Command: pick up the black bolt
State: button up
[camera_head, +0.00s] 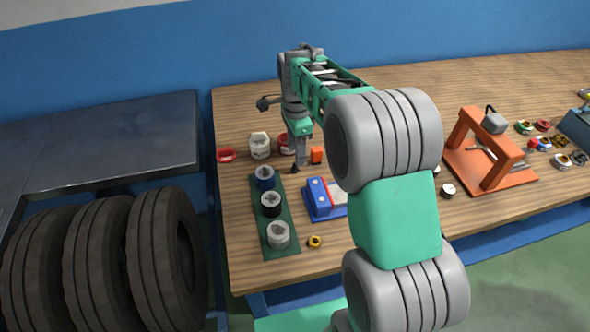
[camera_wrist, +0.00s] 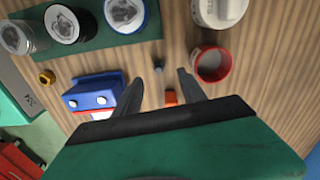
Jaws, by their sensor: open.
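The black bolt (camera_wrist: 158,65) is a small dark piece on the wooden table. In the wrist view it shows just beyond the fingertips, in line with the gap between them. In the head view it is a small dark spot (camera_head: 295,169) just below my gripper (camera_head: 301,160). My gripper, seen in the wrist view (camera_wrist: 159,80), is open and empty, with its two fingers spread. It points down over the table. Contact between the fingers and the bolt cannot be made out.
A small orange block (camera_head: 316,154) lies close by. A green tray (camera_head: 280,244) with several round containers, a blue box (camera_head: 322,211) and a yellow nut (camera_head: 315,242) are near. An orange frame (camera_head: 488,178) stands right.

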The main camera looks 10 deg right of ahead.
aim_at(295, 167)
jog(key=f, duration=0.5)
jog(key=shift+s+a+f+p, duration=0.1)
jog(key=shift+a+f+p, duration=0.1)
jog(key=shift+p, duration=0.2)
jog(key=shift+c, duration=0.3)
grip_shut()
